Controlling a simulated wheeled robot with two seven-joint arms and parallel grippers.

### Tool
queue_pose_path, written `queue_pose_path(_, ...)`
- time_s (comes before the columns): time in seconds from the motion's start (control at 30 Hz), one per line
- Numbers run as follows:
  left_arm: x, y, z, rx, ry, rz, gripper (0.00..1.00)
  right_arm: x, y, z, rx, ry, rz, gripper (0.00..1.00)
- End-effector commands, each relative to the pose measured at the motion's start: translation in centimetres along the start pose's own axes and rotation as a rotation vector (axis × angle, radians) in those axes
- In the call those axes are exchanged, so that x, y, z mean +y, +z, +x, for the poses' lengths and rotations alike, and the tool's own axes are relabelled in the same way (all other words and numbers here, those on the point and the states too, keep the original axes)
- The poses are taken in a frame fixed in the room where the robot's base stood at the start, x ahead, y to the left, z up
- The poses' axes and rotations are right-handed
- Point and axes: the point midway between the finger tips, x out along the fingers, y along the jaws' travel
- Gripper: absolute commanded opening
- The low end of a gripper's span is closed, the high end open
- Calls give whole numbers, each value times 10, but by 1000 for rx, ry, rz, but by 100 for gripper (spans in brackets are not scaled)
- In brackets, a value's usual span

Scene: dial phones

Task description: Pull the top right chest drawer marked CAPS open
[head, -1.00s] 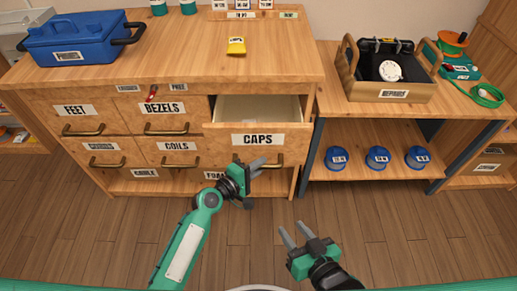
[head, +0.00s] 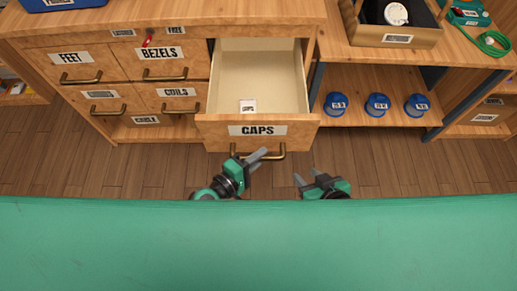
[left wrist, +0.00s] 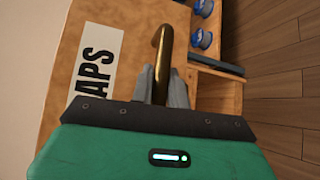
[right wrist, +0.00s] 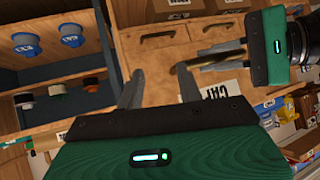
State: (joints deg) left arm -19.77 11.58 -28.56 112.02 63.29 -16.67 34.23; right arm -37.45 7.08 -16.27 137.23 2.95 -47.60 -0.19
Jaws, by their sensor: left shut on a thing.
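The CAPS drawer (head: 206,130) at the top right of the chest stands well out, and its pale inside shows with a small white labelled card (head: 248,106) in it. Its brass handle (head: 277,152) runs below the CAPS label (head: 257,130). My left gripper (head: 262,156) is shut on that handle; in the left wrist view the fingers close around the brass bar (left wrist: 163,45). My right gripper (head: 305,178) is open and empty, to the right of the left one and apart from the drawer. It also shows in the right wrist view (right wrist: 160,90).
The FEET (head: 75,62) and BEZELS (head: 165,57) drawers are closed, left of CAPS. Floor in front is clear.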

Motion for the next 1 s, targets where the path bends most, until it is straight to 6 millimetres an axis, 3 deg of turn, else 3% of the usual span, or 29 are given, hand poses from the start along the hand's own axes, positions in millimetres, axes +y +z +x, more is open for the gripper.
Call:
queue_pose_path(0.3, -1, 0, -1, 1, -2, 1, 0, 0, 0, 0, 0, 1, -1, 36)
queue_pose_path(0.33, -1, 0, -1, 1, -2, 1, 20, 0, 0, 0, 0, 1, -1, 36)
queue_pose_path(0.43, -1, 0, 0, 1, -1, 0, 38, 0, 0, 0, 0, 1, -1, 36)
queue_pose_path(0.87, 0, 0, -1, 0, 0, 0, 38, 0, 0, 0, 1, 1, -1, 36)
queue_pose_path(1.0, -1, 0, -9, 0, -2, 1, 38, 0, 0, 0, 4, 0, -1, 36)
